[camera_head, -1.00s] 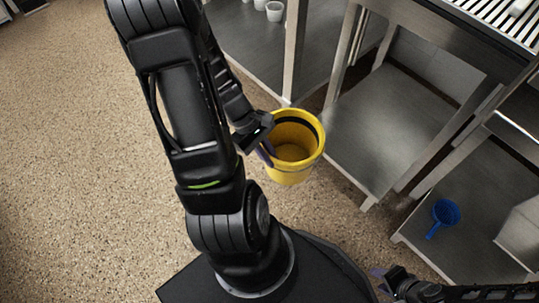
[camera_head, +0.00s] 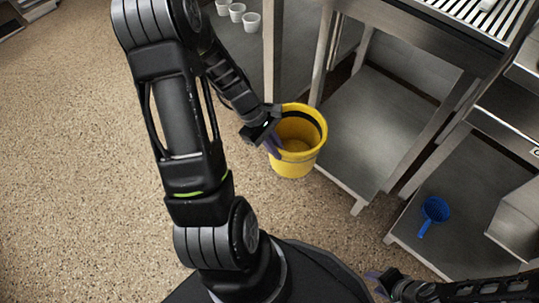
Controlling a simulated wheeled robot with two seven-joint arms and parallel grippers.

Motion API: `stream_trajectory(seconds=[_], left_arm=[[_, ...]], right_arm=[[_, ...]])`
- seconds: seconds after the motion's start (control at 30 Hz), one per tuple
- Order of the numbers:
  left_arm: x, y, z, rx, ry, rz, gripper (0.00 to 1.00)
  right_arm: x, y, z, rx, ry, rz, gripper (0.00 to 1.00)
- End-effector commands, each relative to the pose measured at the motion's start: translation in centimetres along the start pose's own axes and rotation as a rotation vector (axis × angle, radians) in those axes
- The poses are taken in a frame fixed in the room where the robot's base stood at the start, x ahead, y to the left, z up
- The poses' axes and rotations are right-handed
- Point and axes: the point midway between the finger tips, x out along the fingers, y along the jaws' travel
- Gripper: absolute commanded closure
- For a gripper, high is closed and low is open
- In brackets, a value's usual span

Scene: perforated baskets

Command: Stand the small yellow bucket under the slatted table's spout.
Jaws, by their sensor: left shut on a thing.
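The small yellow bucket (camera_head: 297,158) hangs upright from my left gripper (camera_head: 272,142), which is shut on its left rim. The bucket looks empty, with a dark band inside near the top. It is over the speckled floor, just left of the slatted table's lower shelf (camera_head: 370,125). The slatted table (camera_head: 455,22) is at the upper right, with its slatted top partly in view. I cannot make out its spout. My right gripper (camera_head: 378,283) is at the bottom edge, away from the bucket; its fingers are small and partly cut off.
A blue scoop (camera_head: 435,210) lies on a low steel shelf (camera_head: 460,235) at the right. Several white cups (camera_head: 237,12) stand on a steel shelf at the top. A table leg (camera_head: 322,55) rises close behind the bucket. The floor (camera_head: 80,150) at the left is clear.

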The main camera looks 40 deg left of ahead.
Motion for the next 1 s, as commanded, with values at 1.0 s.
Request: stream_trajectory(seconds=[1.0], left_arm=[[3.0,10.7,-0.2,0.002,-0.001,0.000,1.00]], right_arm=[[1.9,0.6,-0.2,0.001,0.011,0.000,0.64]])
